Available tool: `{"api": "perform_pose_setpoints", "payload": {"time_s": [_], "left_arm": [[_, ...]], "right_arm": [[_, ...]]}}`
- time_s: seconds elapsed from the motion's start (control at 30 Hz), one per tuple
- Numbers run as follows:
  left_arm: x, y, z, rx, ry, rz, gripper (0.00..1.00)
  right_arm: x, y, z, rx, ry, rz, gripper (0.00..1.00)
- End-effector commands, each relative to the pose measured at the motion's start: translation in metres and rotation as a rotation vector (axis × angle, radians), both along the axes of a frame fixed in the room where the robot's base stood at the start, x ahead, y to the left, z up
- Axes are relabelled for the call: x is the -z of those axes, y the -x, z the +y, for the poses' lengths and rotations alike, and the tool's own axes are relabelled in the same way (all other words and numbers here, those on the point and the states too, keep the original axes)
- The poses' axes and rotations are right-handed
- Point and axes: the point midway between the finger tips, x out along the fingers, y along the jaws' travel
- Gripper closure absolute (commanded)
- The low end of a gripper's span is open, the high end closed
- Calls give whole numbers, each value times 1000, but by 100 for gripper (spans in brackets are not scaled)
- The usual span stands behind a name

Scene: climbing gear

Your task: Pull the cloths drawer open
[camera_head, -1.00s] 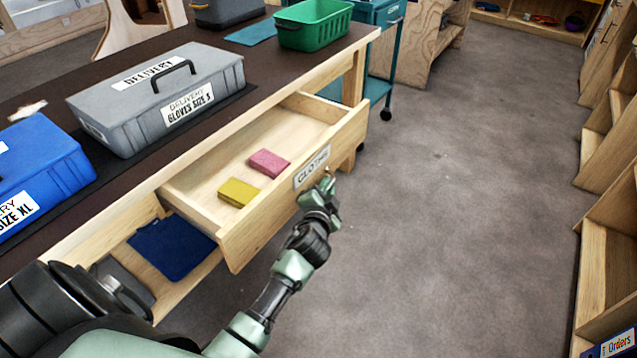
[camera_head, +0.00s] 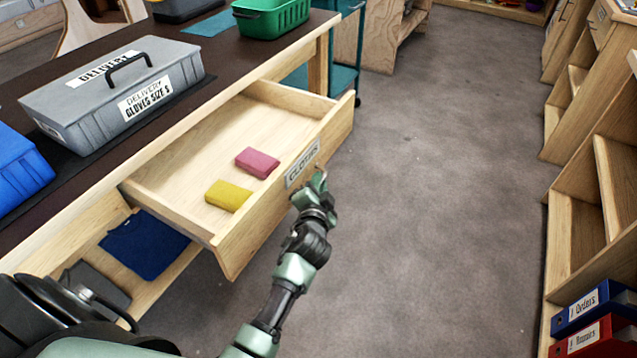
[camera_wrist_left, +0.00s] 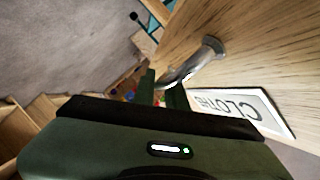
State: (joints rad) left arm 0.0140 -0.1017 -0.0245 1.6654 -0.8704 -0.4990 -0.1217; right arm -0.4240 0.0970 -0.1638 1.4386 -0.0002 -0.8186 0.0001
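The cloths drawer (camera_head: 228,237) is a pale wooden drawer standing well out from the bench, with a "CLOTHS" label (camera_head: 302,163) on its front. A pink folded cloth (camera_head: 257,162) and a yellow folded cloth (camera_head: 228,195) lie inside it. My left gripper (camera_head: 317,183) is at the drawer front beside the label. In the left wrist view its two dark fingers (camera_wrist_left: 163,90) are at the curved metal handle (camera_wrist_left: 205,57), closed around its bar. The label also shows there, upside down (camera_wrist_left: 238,108). My right gripper is not in view.
Below is another open compartment with dark blue folded fabric (camera_head: 144,244). A grey delivery case (camera_head: 90,110), a blue case (camera_head: 20,170) and a green basket (camera_head: 272,18) stand on the dark benchtop. Wooden shelves (camera_head: 590,200) line the right; the floor (camera_head: 440,200) between is clear.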

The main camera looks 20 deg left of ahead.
Motion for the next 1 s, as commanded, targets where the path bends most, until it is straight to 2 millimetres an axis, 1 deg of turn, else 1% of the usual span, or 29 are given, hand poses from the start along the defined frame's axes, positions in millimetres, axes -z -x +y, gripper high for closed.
{"api": "perform_pose_setpoints", "payload": {"time_s": [0.03, 0.37, 0.47, 0.6, 0.8, 0.9, 1.0], "left_arm": [[3, 1, 1, -3, 1, 6, 80], [1, 3, 0, -1, 0, 2, 80], [-2, 12, -4, 0, 1, 3, 80], [-7, 35, -11, -1, 3, 5, 80], [-14, 62, -21, -2, 2, 4, 80], [-16, 70, -23, -2, 2, 4, 80], [-17, 72, -24, -2, 1, 4, 80]], "right_arm": [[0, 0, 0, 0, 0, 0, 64], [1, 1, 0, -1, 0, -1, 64], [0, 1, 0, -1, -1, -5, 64], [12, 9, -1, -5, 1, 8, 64], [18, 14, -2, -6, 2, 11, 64], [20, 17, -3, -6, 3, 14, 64], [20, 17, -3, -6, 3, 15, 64]]}}
